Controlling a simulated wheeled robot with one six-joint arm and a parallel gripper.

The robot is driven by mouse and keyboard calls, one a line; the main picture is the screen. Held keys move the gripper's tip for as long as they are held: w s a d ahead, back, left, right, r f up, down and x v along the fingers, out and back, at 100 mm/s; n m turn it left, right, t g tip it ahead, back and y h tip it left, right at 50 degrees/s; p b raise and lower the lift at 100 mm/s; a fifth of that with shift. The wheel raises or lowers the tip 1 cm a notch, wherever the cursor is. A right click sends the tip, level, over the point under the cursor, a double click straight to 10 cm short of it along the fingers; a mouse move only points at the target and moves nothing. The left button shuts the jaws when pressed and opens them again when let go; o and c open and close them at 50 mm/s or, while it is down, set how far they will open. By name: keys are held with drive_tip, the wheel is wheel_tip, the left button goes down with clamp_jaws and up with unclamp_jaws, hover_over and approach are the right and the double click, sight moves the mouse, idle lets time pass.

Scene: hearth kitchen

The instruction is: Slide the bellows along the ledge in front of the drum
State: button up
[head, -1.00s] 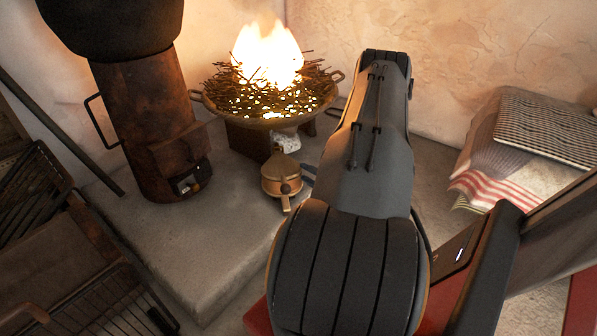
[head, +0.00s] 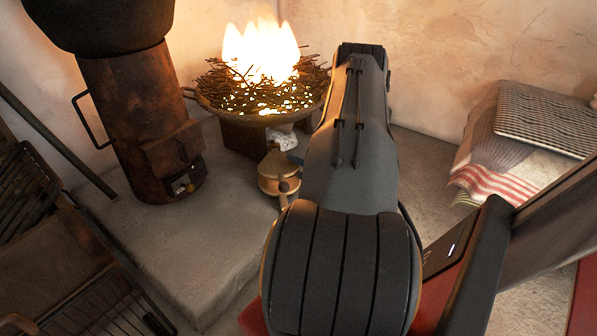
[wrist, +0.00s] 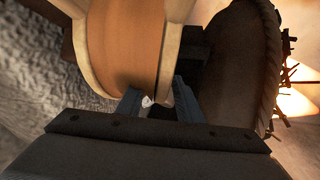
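The bellows (head: 272,180), a rounded tan body with pale boards, sits on the grey ledge (head: 215,240) right of the drum and below the fire bowl. The drum (head: 140,115) is a rusty upright cylinder with a small opening at its foot. In the wrist view the bellows (wrist: 128,40) fills the upper middle, its brown side between two cream boards. My gripper (wrist: 158,98) has its two blue-grey fingers apart, close by the lower end of the bellows. Contact cannot be told. In the head view my arm hides most of the gripper; a fingertip shows beside the bellows.
A wide bowl of burning twigs (head: 205,98) stands behind the bellows, and its rim (wrist: 262,60) is close on the right in the wrist view. A dark pot (head: 95,22) tops the drum. Wire racks (head: 105,305) stand lower left. Folded textiles (head: 545,125) lie at right.

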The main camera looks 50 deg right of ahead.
sight(289, 162)
drive_tip(key=shift+b+x, duration=0.5)
drive_tip(key=shift+x, duration=1)
clamp_jaws()
idle(0.4)
